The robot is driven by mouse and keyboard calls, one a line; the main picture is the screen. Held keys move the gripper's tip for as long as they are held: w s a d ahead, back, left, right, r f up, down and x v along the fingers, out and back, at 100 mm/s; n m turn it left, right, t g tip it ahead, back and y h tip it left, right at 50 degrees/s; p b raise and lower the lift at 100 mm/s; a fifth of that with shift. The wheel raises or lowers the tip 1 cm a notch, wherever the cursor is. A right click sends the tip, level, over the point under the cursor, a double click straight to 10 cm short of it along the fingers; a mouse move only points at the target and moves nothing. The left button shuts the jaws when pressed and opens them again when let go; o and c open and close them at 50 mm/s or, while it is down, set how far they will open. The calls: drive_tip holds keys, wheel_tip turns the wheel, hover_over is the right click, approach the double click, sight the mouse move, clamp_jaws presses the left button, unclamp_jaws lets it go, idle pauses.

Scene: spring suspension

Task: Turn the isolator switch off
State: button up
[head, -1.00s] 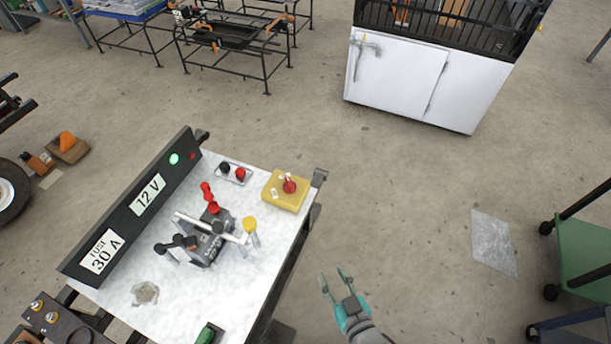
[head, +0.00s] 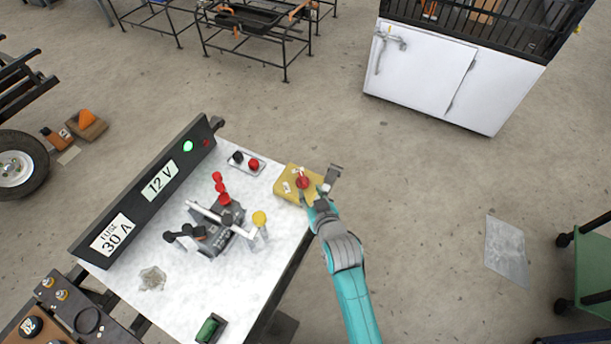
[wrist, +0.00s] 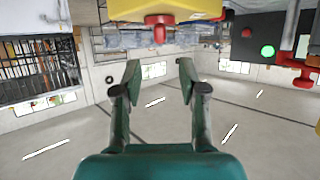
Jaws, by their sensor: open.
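The isolator switch is a yellow box (head: 291,195) with a red knob (head: 302,182), at the far right corner of the white bench top. White marks show beside the knob. My gripper (head: 318,186) is open and empty at the box's right side, with one finger close to the knob in the head view. In the wrist view the open fingers (wrist: 160,80) point toward the red knob (wrist: 160,22) at the top, under the yellow box (wrist: 165,8). The knob appears beyond the fingertips, not between them. Whether a finger touches the box cannot be told.
A black panel (head: 128,212) marked 12 V and 30 A has a lit green lamp (head: 187,146) and a dark red one. A grey device with red and black clamps (head: 213,232) and a yellow-capped post (head: 260,218) stand left of the switch.

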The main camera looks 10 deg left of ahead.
sight(303, 178)
drive_tip(key=x, duration=0.9)
drive_tip(key=shift+w, duration=0.1)
clamp_jaws()
